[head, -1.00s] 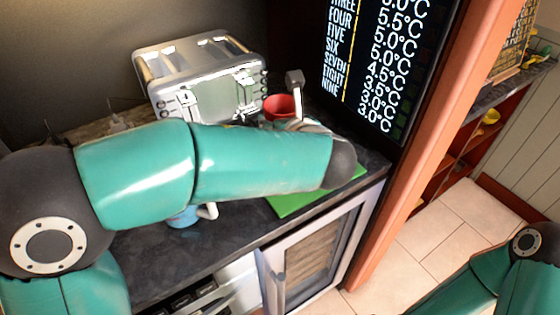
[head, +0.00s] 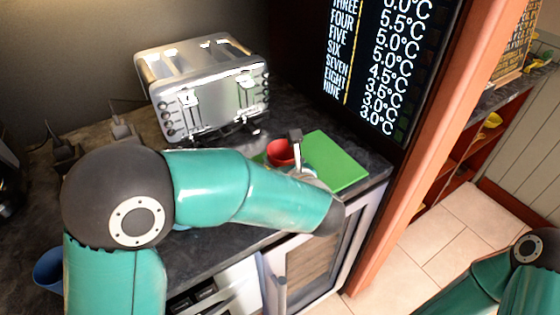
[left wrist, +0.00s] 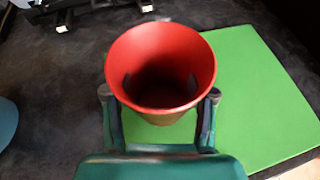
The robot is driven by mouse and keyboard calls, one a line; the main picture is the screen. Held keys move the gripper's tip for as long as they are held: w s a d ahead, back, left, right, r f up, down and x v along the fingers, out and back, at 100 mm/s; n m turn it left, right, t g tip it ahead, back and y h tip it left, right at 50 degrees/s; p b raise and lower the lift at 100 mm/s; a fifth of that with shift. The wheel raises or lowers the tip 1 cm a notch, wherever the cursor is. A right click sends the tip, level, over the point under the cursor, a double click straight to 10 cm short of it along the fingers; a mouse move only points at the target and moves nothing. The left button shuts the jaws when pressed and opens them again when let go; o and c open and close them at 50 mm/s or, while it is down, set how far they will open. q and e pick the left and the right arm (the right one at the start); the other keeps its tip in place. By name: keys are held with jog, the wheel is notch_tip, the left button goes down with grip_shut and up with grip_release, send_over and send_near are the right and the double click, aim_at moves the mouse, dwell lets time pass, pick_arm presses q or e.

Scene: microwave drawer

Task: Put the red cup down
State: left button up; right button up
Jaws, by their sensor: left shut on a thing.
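The red cup (head: 280,153) is upright, its open top showing, over the left part of a green board (head: 338,163) on the dark counter. I cannot tell whether its base touches the board. My left gripper (head: 294,152) is shut on the cup. In the left wrist view, its fingers (left wrist: 160,93) press on both sides of the red cup (left wrist: 160,60), and the green board (left wrist: 262,100) extends to the right. My right gripper is out of view; only part of my right arm shows at the lower right.
A silver toaster (head: 208,88) stands behind the cup, to the left. A blue cup (head: 48,270) is at the lower left. Another blue thing (left wrist: 6,122) shows at the left wrist view's edge. A dark temperature screen (head: 385,60) rises at the right. The board's right part is clear.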

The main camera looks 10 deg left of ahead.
pick_arm(q)
jog(key=o, duration=1.2)
jog(key=shift+r, duration=0.1)
jog(key=b+v, duration=0.1)
jog(key=v, duration=1.1)
